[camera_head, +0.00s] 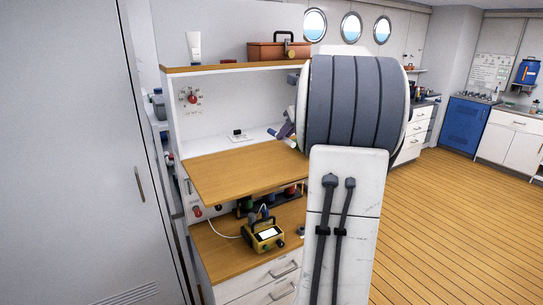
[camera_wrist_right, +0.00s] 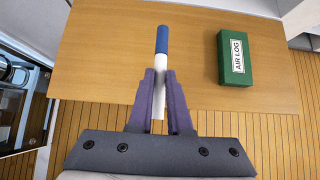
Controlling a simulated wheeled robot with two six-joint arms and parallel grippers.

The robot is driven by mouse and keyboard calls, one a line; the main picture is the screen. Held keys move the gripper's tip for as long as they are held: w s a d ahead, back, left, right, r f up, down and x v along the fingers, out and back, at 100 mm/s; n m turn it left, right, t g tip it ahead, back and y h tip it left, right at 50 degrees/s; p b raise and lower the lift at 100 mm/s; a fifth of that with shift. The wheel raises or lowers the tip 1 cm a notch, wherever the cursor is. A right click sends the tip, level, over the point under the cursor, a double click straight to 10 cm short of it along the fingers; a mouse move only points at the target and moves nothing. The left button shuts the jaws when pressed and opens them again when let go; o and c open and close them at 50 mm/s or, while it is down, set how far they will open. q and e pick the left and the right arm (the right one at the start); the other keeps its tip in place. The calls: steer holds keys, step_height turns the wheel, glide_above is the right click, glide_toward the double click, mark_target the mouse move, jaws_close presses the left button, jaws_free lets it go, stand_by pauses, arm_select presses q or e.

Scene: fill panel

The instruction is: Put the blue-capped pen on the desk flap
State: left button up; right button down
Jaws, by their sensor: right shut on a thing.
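The blue-capped pen (camera_wrist_right: 162,40) has a blue cap and a white body. My right gripper (camera_wrist_right: 160,76) is shut on its white body, with the cap pointing away past the fingertips. In the right wrist view the pen is in front of the wooden desk flap (camera_wrist_right: 105,50); I cannot tell the gap between them. In the head view the desk flap (camera_head: 235,167) sticks out level from the cabinet. My right gripper (camera_head: 287,134) is at its right side, mostly hidden by my own arm. My left gripper is not in view.
A green AIR LOG box (camera_wrist_right: 235,58) lies on the flap's right part. A shelf above holds a toolbox (camera_head: 279,50) and a white tube (camera_head: 194,48). A yellow device (camera_head: 263,235) stands on the lower counter. The flap's left part is clear.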

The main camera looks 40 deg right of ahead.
steer(key=w+a+f+p, duration=0.1)
steer(key=w+f, duration=0.1)
steer(key=w, duration=0.1)
steer(key=w+a+f+p, duration=0.1)
steer(key=w+a+f, duration=0.1)
steer(key=w, duration=0.2)
steer(key=w+a+f, duration=0.2)
steer(key=w, duration=0.1)
steer(key=shift+w+a+f+p, duration=0.1)
steer(key=shift+w+f+p, duration=0.05)
steer(key=shift+f+p, duration=0.25)
steer(key=shift+w+f, duration=0.1)
steer(key=shift+f, duration=0.15)
steer(key=shift+f+b, duration=0.45)
steer(key=shift+f, duration=1.35)
steer(key=shift+f, duration=0.2)
steer(key=c, duration=0.8)
jaws_free()
steer(key=shift+c, duration=0.2)
steer(key=shift+r, duration=0.1)
